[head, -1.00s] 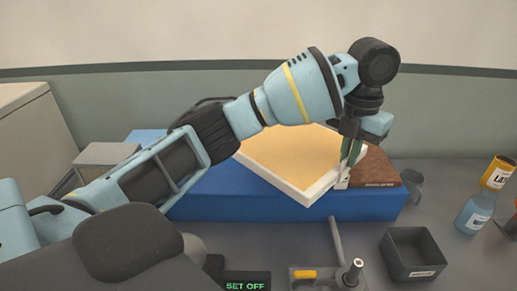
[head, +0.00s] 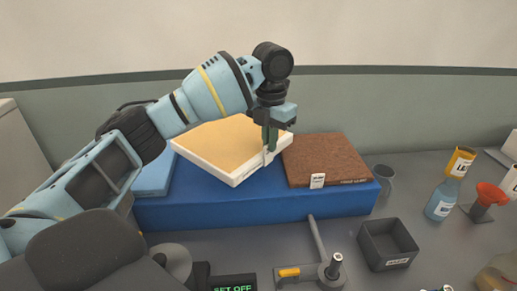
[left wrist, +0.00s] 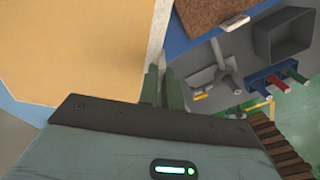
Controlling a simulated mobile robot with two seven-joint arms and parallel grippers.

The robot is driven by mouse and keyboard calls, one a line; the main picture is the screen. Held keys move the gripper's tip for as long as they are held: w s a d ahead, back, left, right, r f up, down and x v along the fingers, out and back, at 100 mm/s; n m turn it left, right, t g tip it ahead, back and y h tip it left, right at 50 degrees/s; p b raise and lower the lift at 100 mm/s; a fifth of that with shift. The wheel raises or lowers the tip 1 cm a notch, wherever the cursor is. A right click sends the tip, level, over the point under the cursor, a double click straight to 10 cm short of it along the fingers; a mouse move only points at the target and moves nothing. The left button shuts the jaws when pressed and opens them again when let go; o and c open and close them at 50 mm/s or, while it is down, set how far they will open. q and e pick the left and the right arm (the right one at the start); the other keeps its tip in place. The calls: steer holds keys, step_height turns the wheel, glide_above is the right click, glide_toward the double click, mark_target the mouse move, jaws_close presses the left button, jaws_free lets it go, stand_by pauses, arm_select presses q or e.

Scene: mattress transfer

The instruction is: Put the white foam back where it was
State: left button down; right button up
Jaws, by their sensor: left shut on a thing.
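The white foam (head: 222,176) is a slab with white sides and a tan top, seen in the head view over the blue platform (head: 260,205). My left gripper (head: 269,152) is shut on its right edge. In the left wrist view, the foam (left wrist: 75,45) fills the upper left, with its white edge between the fingers of my left gripper (left wrist: 162,88). The slab sits at an angle over the platform's middle left; I cannot tell whether it touches the platform. My right gripper is not in view.
A brown slab (head: 325,158) with a white tag lies on the platform's right part. A light-blue slab (head: 153,180) is at its left. A dark open box (head: 388,246), a grey cup (head: 384,179) and a bottle (head: 441,198) stand to the right.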

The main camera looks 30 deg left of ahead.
mark_target(261, 150)
arm_select(q)
steer(key=shift+a+f, duration=0.1)
steer(key=shift+a, duration=0.65)
steer(key=shift+s+a+f, duration=0.1)
steer(key=shift+a+f, duration=0.2)
steer(key=shift+f, duration=0.3)
steer(key=shift+a+f, duration=0.3)
steer(key=shift+f, duration=0.3)
steer(key=shift+f+p, duration=0.3)
steer(key=shift+f, duration=0.3)
steer(key=shift+d+f, duration=0.1)
steer(key=shift+f, duration=0.35)
steer(key=c, duration=1.6)
jaws_free()
step_height(261, 150, up, 13)
steer(key=shift+f, duration=0.1)
